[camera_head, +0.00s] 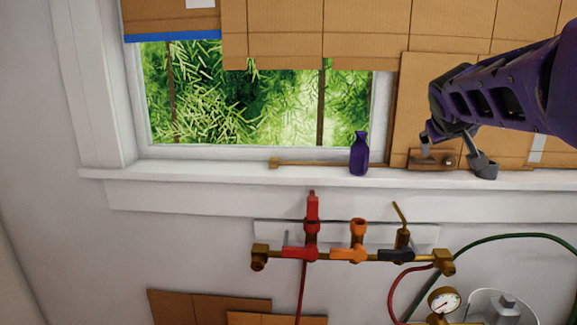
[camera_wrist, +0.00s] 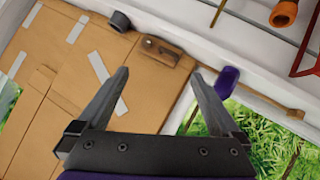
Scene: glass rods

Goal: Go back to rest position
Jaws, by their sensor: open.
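My gripper (camera_head: 452,148) is at the right of the head view, in front of the cardboard over the window and just above the sill. In the wrist view its two grey fingers (camera_wrist: 160,76) are spread wide with nothing between their tips. A small brown block with a round knob (camera_head: 432,159) is by the fingers in the head view; it also shows beyond the fingertips in the wrist view (camera_wrist: 160,53). A dark grey cylinder (camera_wrist: 119,22) is beside the block. In the head view it partly merges with a finger, so contact is unclear.
A purple bottle (camera_head: 359,156) stands on the white sill (camera_head: 220,172). A thin brown rod (camera_head: 310,163) lies behind it. Below are a valve manifold (camera_head: 330,254), a pressure gauge (camera_head: 443,301) and a green hose (camera_head: 510,236). The sill's left part is clear.

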